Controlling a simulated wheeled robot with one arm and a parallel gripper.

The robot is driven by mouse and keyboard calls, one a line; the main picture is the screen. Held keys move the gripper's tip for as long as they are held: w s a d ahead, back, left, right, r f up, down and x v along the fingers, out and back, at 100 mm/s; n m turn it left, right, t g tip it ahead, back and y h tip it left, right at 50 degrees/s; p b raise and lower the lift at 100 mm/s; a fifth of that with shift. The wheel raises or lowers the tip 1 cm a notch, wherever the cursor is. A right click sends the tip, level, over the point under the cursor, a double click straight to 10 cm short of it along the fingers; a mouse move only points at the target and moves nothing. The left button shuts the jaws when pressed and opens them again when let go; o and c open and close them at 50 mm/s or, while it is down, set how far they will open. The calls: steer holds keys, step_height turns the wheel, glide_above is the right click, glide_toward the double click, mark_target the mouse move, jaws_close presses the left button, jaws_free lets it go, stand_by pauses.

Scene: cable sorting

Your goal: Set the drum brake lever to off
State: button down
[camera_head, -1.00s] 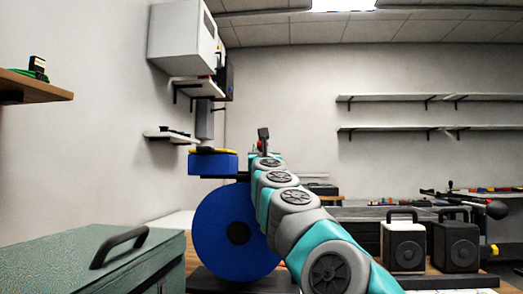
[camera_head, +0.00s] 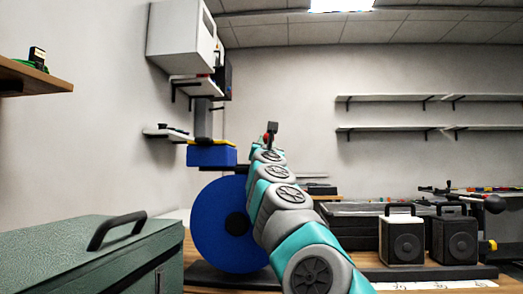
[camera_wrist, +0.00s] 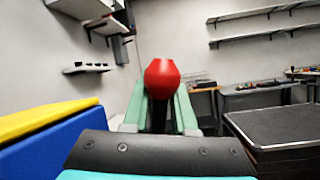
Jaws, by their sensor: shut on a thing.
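The drum brake lever shows in the wrist view as a red knob (camera_wrist: 161,76) on a dark stem. My gripper (camera_wrist: 160,97) is shut on the lever, with one green finger on each side of the stem just below the knob. In the head view my gripper (camera_head: 268,140) is at the far end of my arm, and a bit of red shows beside it. The large blue drum (camera_head: 212,222) stands upright left of my arm, which covers part of its right edge. The lever's base is hidden.
A blue box with a yellow top (camera_head: 212,156) is above the drum, close on the left in the wrist view. A green cabinet (camera_head: 60,262) is at front left. Two speakers (camera_head: 402,240) (camera_head: 455,240) stand on the bench at right. A dark flat case (camera_wrist: 275,125) lies right of my gripper.

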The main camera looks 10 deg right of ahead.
steer(key=s+d+f+m+g+h+b, duration=0.1)
steer(key=d+m+h, duration=0.4)
steer(key=m, duration=0.9)
steer(key=shift+s+f+g+h+b, duration=0.45)
steer(key=shift+f+g+h, duration=0.55)
steer(key=shift+g, duration=0.4)
steer(key=shift+d+f, duration=0.15)
steer(key=shift+d, duration=0.05)
steer(key=c, duration=0.8)
jaws_free()
steer(key=shift+o, duration=0.2)
steer(key=shift+a, duration=0.1)
